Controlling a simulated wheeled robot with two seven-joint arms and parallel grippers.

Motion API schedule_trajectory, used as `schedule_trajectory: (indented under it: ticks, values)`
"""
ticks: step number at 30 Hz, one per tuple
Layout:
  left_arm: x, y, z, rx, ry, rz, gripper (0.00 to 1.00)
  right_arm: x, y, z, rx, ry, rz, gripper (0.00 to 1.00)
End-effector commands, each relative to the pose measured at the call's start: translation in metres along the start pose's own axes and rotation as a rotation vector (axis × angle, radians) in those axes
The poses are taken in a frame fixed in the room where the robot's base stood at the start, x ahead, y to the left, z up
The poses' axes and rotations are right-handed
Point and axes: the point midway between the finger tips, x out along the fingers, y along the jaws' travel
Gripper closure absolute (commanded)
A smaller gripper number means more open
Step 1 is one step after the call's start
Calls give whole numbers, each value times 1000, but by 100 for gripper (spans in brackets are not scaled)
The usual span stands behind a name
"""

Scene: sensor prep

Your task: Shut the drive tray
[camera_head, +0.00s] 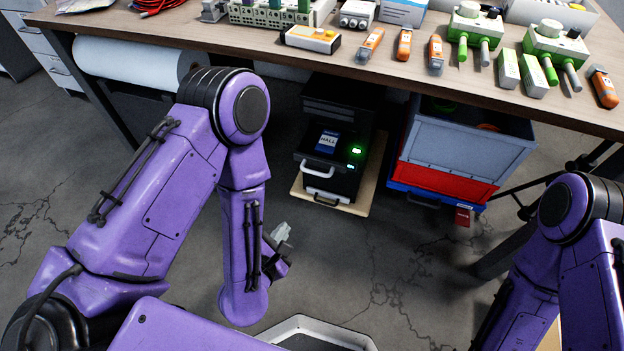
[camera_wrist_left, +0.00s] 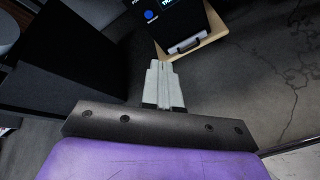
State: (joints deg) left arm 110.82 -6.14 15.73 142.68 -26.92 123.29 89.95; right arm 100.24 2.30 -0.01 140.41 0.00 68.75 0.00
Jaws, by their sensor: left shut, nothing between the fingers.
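The black drive unit (camera_head: 340,103) stands under the workbench on a pale wooden board. Its upper drive tray (camera_head: 308,154) sticks out towards me, with a white handle (camera_head: 318,172) on its front and a blue and white card marked "HALL" (camera_head: 327,142) on top. A lower front with a second pale handle (camera_head: 325,199) sits below it. My left gripper (camera_head: 283,232) is shut and empty, in front of the unit, lower and to its left, apart from the tray. In the left wrist view the closed fingers (camera_wrist_left: 164,84) point towards the unit (camera_wrist_left: 182,22), which is cut off at the top.
The wooden board (camera_head: 362,205) lies under the unit. A blue and red crate (camera_head: 458,158) stands to the right. The workbench top (camera_head: 230,40) overhangs above, with sensors and tools on it. Green lights (camera_head: 357,151) glow on the unit. Cracked grey floor (camera_head: 400,270) in front is mostly clear.

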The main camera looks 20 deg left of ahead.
Motion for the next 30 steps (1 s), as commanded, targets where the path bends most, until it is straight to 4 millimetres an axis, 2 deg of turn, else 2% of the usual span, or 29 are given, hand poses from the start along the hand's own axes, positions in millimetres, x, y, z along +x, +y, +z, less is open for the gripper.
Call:
schedule_trajectory:
  ticks: [1,3,7,11,18,22,24,30]
  values:
    - [-1,3,17,-193,-60,26,100,1,0,0,0,0,0,57]
    - [-4,8,36,-444,-129,46,100,1,0,0,0,1,0,57]
    - [-7,13,52,-701,-197,55,100,3,0,1,0,1,-1,57]
    - [5,13,53,-749,-211,60,100,16,-2,6,0,1,-1,57]
    - [54,15,55,-746,-212,63,100,66,-6,29,2,-3,-1,57]
    - [72,18,59,-747,-211,60,100,90,-9,42,5,-9,-1,57]
    - [83,25,67,-742,-208,59,100,82,-8,39,5,-10,-1,57]
    - [116,29,74,-739,-206,57,100,88,-9,42,6,-11,-2,57]
